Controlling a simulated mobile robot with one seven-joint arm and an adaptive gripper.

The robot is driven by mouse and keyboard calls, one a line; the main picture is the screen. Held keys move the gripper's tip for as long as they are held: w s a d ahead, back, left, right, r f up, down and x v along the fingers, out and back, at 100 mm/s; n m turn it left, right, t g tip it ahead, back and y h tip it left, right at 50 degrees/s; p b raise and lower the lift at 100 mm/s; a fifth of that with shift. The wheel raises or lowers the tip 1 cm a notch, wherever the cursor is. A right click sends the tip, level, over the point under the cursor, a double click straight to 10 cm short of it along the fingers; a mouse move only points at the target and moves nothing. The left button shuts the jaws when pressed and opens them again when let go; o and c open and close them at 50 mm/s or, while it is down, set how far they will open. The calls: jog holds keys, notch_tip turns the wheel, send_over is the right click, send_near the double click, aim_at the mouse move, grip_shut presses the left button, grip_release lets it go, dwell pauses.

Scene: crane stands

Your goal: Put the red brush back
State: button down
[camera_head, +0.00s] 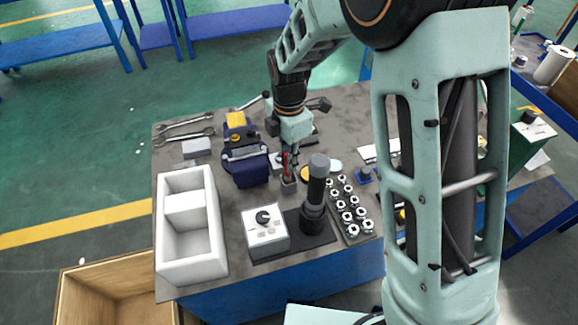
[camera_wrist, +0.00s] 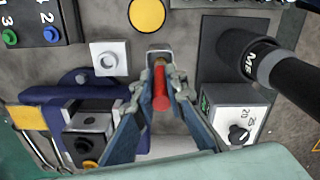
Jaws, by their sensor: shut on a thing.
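The red brush (camera_wrist: 160,92) stands between the fingers of my gripper (camera_wrist: 158,82) in the wrist view, its red handle toward the camera. In the head view the brush (camera_head: 285,161) is a thin red upright piece beside the fingers of my gripper (camera_head: 291,170). The fingers are shut on it. A small grey square holder (camera_head: 289,187) is directly below the fingers. In the wrist view the brush's far end overlaps the holder (camera_wrist: 158,53); I cannot tell whether it is inside or just above.
A dark blue vise (camera_head: 246,168) stands left of the holder. A black cylinder (camera_head: 317,185) on a dark base and a white dial box (camera_head: 264,230) are close in front. A tray of several metal parts (camera_head: 350,210) lies right. A white divided bin (camera_head: 206,200) is at left.

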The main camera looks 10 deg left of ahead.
jog(key=shift+f, duration=1.05)
jog(key=shift+f, duration=0.3)
jog(key=c, duration=2)
grip_release()
jog(key=shift+o, duration=0.2)
jog(key=shift+r, duration=0.1)
notch_tip(320, 180, up, 11)
jog(key=shift+s+f+p, duration=0.1)
jog(key=shift+p, duration=0.3)
jog(key=shift+a, duration=0.1)
